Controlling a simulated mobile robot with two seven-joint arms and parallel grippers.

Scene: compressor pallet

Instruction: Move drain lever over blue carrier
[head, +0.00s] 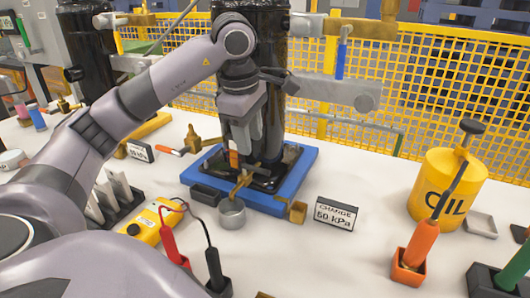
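The blue carrier (302,167) lies flat on the white table, with a dark base plate and a tall black cylinder (270,30) standing on it. My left gripper (237,150) points down in front of the cylinder, above the carrier's near left part. It appears shut on the drain lever (234,159), whose orange grip shows at the fingertips. A brass part (241,183) shows below the grip, over the carrier's near side; whether it touches anything there is unclear. My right gripper is not in view.
A small metal cup (232,213) and a brass block (297,212) stand at the carrier's near edge. A yellow meter (153,222) with probes, a pressure sign (336,214) and a yellow oil can (445,188) stand around.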

